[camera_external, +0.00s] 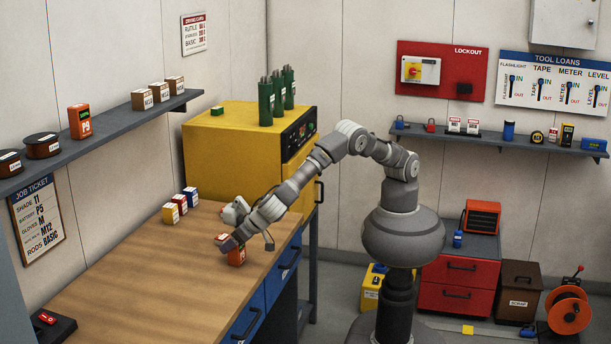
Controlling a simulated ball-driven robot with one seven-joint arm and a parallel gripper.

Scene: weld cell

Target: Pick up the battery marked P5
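A small orange-red block (237,257) stands on the wooden workbench (140,285) near its right edge. A bit of the same colour shows just behind my gripper; I cannot tell if it is a second block. My gripper (229,244) is low over the bench, its dark fingers at the top of the orange-red block and partly hiding it. I cannot tell whether it is open or shut on it. A yellow block (170,213), a red block (180,205) and a blue block (191,197) stand in a row behind. No P5 mark is legible on any block.
A job ticket (37,219) on the left wall reads battery P5. A yellow cabinet (225,140) with green cylinders stands behind the bench. The front-left bench top is mostly clear.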

